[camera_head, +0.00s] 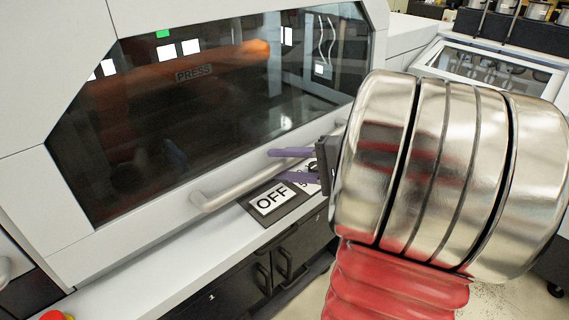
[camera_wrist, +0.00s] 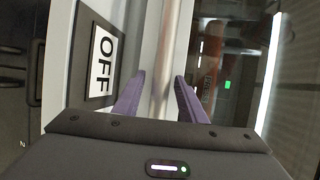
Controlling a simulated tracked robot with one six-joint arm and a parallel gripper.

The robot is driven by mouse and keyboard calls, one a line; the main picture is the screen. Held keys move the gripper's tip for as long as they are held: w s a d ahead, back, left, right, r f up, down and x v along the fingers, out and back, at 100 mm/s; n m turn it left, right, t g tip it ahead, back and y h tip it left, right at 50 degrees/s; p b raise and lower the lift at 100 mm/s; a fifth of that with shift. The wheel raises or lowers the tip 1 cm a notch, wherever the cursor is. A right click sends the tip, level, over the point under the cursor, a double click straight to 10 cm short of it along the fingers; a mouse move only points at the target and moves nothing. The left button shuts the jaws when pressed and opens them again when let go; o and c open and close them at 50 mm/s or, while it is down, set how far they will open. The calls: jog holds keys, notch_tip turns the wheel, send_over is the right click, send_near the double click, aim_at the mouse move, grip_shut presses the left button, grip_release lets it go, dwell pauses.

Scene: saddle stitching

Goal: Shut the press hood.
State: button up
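The press hood (camera_head: 75,230) is a pale panel with a large dark window (camera_head: 200,110) marked PRESS. It appears lowered, with its bottom edge close to the ledge; I cannot tell whether it is fully shut. A silver bar handle (camera_head: 235,183) runs along its lower front. My gripper (camera_head: 278,165) reaches in from the right, its purple fingers at the right part of the handle. In the wrist view, the handle (camera_wrist: 168,50) runs between the fingers of my gripper (camera_wrist: 160,77). The fingers are apart, with a gap beside the bar; contact is unclear.
A sign reading OFF (camera_head: 272,200) lies on the ledge just below the handle and also shows in the wrist view (camera_wrist: 103,60). Black cabinet doors (camera_head: 285,262) with handles are below. A machine with a sloped window (camera_head: 495,65) stands at right.

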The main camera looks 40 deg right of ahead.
grip_shut()
dwell(0.4)
jog(key=shift+d+f, duration=0.1)
jog(key=shift+f, duration=0.05)
